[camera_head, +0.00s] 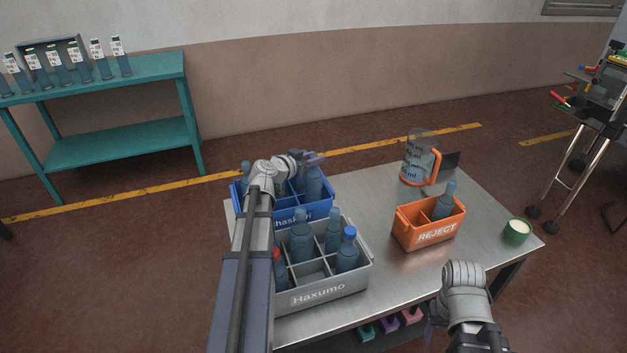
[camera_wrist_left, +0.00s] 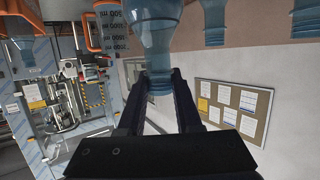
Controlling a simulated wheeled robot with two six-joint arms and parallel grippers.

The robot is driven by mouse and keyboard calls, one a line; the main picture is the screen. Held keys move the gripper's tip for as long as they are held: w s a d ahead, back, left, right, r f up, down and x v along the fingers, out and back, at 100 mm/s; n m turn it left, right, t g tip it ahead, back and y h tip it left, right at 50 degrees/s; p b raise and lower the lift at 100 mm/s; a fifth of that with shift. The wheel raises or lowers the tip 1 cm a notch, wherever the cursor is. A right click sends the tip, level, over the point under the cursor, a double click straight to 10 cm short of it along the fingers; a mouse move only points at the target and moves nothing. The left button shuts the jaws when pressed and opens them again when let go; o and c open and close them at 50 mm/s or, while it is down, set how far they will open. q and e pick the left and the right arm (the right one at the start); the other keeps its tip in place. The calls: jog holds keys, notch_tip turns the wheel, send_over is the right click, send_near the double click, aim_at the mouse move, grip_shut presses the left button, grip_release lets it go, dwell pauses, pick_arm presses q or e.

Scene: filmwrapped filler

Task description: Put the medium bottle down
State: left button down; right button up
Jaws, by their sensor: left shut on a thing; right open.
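My left gripper (camera_head: 313,160) is over the right part of the blue crate (camera_head: 306,214). It is shut on the neck of a blue translucent bottle (camera_head: 313,183), which hangs or stands upright below it in the crate. The left wrist view shows the two dark fingers around the neck of this bottle (camera_wrist_left: 160,40). I cannot tell whether its base touches the crate floor. Other similar bottles stand in the blue crate, partly hidden by my left arm. My right gripper (camera_head: 436,318) is low at the front edge of the table, partly hidden, open and apart from any bottle.
A grey Haxumo crate (camera_head: 322,296) with several bottles stands in front of the blue crate. An orange REJECT box (camera_head: 428,235) holds a bottle. A teal bench (camera_head: 120,142) stands behind.

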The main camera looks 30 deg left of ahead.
aim_at(311, 170)
pick_arm(q)
notch_tip(311, 170, down, 4)
jog(key=b, duration=0.4)
jog(key=shift+f, duration=0.25)
jog(key=shift+f+b, duration=0.2)
jog(key=shift+b, duration=0.1)
jog(key=c, duration=0.6)
grip_release()
jog(key=shift+r, duration=0.1)
jog(key=shift+r, duration=0.1)
